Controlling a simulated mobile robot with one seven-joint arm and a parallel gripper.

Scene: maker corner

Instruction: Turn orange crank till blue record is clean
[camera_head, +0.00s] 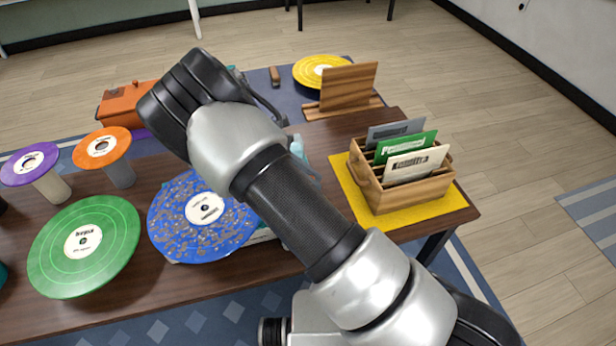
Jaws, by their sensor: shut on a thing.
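I cannot make out the orange crank; my arm covers the area right of the record. My gripper is hidden behind my arm, so its fingertips and hold do not show.
A green record (112,226) lies left of the blue one. Purple (45,155) and orange (90,160) discs sit on stands behind. A wooden crate (437,191) of sleeves stands on a yellow mat (392,220) at right. An orange case (120,110) and wooden stand (359,82) are farther back.

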